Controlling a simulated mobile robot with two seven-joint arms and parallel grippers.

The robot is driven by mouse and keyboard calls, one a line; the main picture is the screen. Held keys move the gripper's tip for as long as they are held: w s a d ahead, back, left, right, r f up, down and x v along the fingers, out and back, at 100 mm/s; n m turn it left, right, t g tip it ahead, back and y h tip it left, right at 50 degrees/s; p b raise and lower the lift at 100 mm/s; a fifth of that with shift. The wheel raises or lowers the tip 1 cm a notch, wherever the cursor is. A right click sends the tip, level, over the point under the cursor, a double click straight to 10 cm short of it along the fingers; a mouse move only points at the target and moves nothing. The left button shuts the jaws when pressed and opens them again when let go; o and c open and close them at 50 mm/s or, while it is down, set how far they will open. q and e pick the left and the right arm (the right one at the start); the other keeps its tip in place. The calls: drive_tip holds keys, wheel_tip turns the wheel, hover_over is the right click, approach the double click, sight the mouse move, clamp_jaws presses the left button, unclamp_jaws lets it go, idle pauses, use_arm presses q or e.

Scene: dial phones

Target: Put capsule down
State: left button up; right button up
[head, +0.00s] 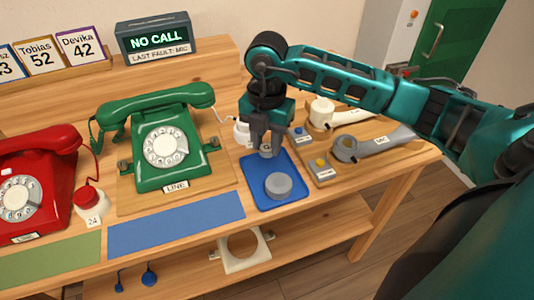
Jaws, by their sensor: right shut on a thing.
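My right gripper (264,139) points down over the back part of a blue tray (264,201). It is shut on a small grey capsule (266,153), mostly hidden between the fingers. I cannot tell whether the capsule touches the tray. A round grey disc-like piece (279,185) lies on the tray in front of the gripper. A white round piece (241,134) shows partly behind the gripper on its left. My left gripper is not in view.
A green dial phone (170,158) stands left of the tray, and a red one (22,187) is farther left. Right of the tray, a board holds a grey handset part (375,142) and a white-ended one (322,112). A display (158,40) reads NO CALL, LAST FAULT: MIC. A blue mat (175,224) is bare.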

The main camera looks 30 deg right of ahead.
sight(267, 148)
wheel_tip(267, 148, down, 4)
drive_tip(key=shift+r, duration=0.1)
drive_tip(key=shift+f, duration=0.2)
drive_tip(key=shift+f+b, duration=0.15)
drive_tip(key=shift+b, duration=0.25)
drive_tip(key=o, duration=0.8)
